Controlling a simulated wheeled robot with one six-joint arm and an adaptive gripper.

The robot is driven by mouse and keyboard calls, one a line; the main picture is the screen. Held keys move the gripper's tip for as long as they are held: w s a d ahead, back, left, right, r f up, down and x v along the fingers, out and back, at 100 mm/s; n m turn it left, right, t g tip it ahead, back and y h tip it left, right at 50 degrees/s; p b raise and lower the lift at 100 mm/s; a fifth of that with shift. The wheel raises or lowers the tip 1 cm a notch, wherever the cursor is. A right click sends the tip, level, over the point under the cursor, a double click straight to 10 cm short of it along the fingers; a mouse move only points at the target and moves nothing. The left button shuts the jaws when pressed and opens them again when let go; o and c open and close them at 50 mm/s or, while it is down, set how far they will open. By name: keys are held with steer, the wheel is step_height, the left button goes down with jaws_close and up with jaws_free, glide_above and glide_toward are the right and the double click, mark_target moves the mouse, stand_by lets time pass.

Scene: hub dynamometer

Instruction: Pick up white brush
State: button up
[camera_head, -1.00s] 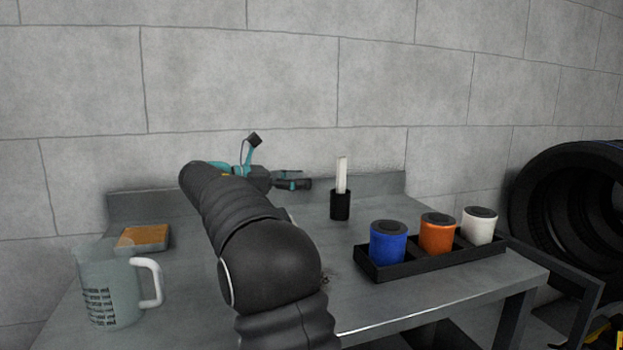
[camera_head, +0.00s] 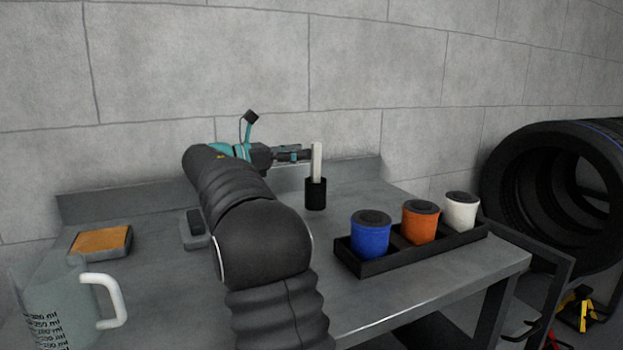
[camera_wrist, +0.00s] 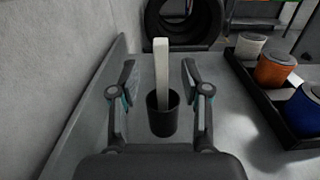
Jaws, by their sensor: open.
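The white brush (camera_head: 317,163) stands upright in a small black cup (camera_head: 316,194) on the grey table, near the back wall. Only its pale handle shows; its lower end is hidden in the cup. My gripper (camera_head: 309,154) is beside the handle, at the height of its upper part. In the wrist view the white brush (camera_wrist: 161,75) rises between the two spread fingers of my gripper (camera_wrist: 158,75), with a gap on both sides. The black cup (camera_wrist: 162,118) is lower, between the finger bases in the picture. The gripper is open and empty.
A black tray (camera_head: 372,265) holds blue (camera_head: 370,236), orange (camera_head: 420,222) and white (camera_head: 461,212) containers at right. A measuring jug (camera_head: 60,305) and an orange-topped block (camera_head: 100,241) are at left. The back wall is close. Tyres (camera_head: 555,190) stand beyond the table.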

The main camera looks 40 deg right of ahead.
mark_target(316, 150)
steer(key=x, duration=0.5)
steer(key=shift+s+d, duration=0.1)
jaws_close()
